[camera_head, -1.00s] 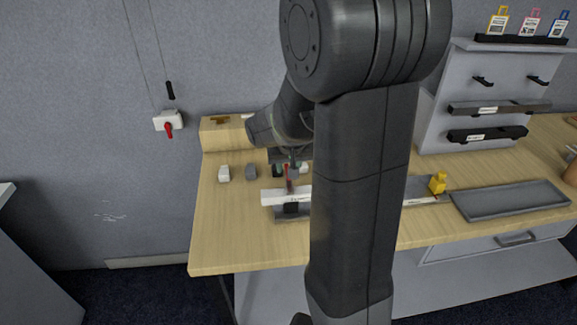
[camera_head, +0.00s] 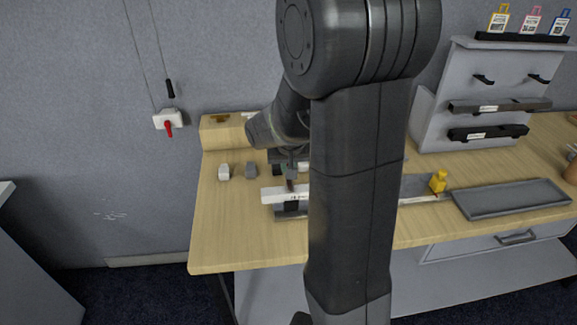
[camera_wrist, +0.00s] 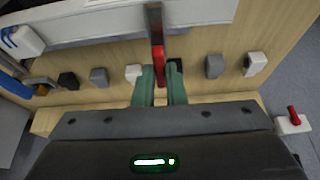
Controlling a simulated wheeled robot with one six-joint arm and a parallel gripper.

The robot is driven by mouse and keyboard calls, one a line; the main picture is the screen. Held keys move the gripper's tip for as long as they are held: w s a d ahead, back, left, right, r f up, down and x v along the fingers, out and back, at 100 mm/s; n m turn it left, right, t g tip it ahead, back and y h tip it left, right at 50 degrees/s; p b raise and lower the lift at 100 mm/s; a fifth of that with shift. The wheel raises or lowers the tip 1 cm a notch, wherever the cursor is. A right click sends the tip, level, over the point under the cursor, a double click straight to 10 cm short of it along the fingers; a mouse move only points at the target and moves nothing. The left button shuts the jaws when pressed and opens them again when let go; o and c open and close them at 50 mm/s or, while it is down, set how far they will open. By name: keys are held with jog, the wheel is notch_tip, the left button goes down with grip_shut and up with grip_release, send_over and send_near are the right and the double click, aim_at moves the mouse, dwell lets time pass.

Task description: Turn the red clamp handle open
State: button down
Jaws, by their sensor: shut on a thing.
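The red clamp handle (camera_wrist: 159,62) stands between the two green fingers of my gripper (camera_wrist: 161,76) in the wrist view, and the fingers are shut on it. A dark grey bar (camera_wrist: 154,18) continues from the handle across the white fixture (camera_wrist: 90,24). In the head view my gripper (camera_head: 291,172) is low over the table, just above the white fixture (camera_head: 285,195). Only a small dark red part of the handle (camera_head: 291,186) shows there.
Small white (camera_head: 224,172) and grey (camera_head: 251,170) blocks stand left of my gripper. A wall box (camera_head: 168,120) with a red lever hangs behind. A yellow object (camera_head: 438,182) and grey tray (camera_head: 510,198) lie to the right. The table's front left is clear.

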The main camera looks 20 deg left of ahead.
jog(key=shift+a+f+m+t+h+b, duration=0.1)
jog(key=shift+f+m+t+h+b, duration=0.1)
jog(key=shift+m+b, duration=0.55)
jog(key=shift+a+f+m+t+h+b, duration=0.1)
jog(key=shift+m+h+b, duration=0.2)
jog(key=shift+b, duration=0.75)
jog(key=shift+m+b, duration=1.05)
jog(key=m+h+b, duration=0.1)
jog(key=m+b, duration=0.1)
jog(key=m, duration=0.1)
jog(key=m+h+b, duration=0.1)
jog(key=m, duration=0.1)
jog(key=shift+a+r+h, duration=0.2)
jog(key=shift+a+h, duration=0.1)
jog(key=shift+w+a+r+m+g+h, duration=0.1)
jog(key=shift+m+g+h, duration=0.3)
jog(key=shift+m, duration=1)
jog(key=shift+w+a+m+g+h, duration=0.1)
jog(key=shift+m+g+h, duration=0.25)
jog(key=shift+m, duration=1.05)
jog(key=shift+r+m+g+h, duration=0.1)
jog(key=shift+m+g+h, duration=0.3)
jog(key=shift+m, duration=1)
jog(key=c, duration=1.5)
grip_release()
jog(key=shift+f, duration=0.1)
